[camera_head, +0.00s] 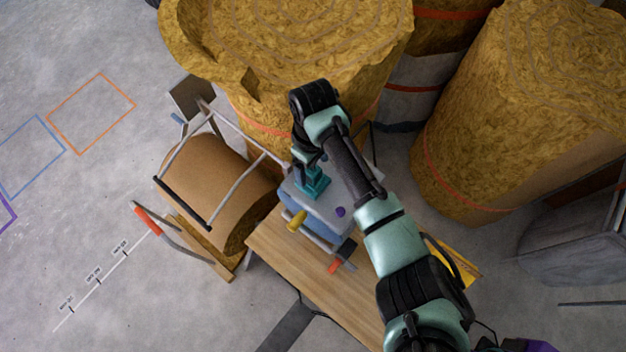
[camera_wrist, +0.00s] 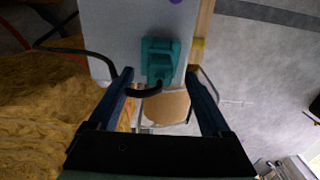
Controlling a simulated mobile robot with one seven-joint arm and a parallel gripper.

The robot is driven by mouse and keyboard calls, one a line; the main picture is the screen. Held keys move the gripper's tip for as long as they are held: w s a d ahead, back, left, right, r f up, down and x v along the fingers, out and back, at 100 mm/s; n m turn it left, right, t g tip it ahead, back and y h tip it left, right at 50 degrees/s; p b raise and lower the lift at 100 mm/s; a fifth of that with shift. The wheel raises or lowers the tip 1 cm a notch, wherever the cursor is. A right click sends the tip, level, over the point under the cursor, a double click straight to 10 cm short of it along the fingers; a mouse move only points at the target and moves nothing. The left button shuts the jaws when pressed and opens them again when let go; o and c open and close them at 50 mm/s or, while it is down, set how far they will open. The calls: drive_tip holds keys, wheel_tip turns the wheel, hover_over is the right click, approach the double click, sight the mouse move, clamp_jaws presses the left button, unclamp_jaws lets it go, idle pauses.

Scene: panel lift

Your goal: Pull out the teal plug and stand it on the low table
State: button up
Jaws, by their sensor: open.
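The teal plug (camera_head: 312,182) sits on the top face of a grey-blue panel box (camera_head: 328,207). In the wrist view the plug (camera_wrist: 160,58) lies ahead of and between my fingers, with a dark cable curving from its near end. My gripper (camera_wrist: 160,74) is open, with one dark finger to each side of the plug's near end. I cannot tell whether the fingers touch it. In the head view my gripper (camera_head: 309,158) is just above the plug, partly hidden by my arm. A wooden table (camera_head: 310,277) bears the box, and its front part is bare.
A purple knob (camera_head: 340,211), a yellow knob (camera_head: 297,221) and a red-tipped lever (camera_head: 337,264) are on or near the box. A brown roll on a metal-framed cart (camera_head: 218,190) stands at the left. Large yellow insulation rolls (camera_head: 300,45) crowd the back. Floor is free at far left.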

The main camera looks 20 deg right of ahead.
wheel_tip(320, 180, down, 5)
drive_tip(key=shift+r+b, duration=0.1)
drive_tip(key=shift+b, duration=1.1)
drive_tip(key=shift+p, duration=0.4)
drive_tip(key=shift+c, duration=0.3)
clamp_jaws()
drive_tip(key=shift+r, duration=0.1)
idle(0.4)
drive_tip(key=shift+r+p, duration=2.9)
drive_tip(key=shift+p, duration=0.25)
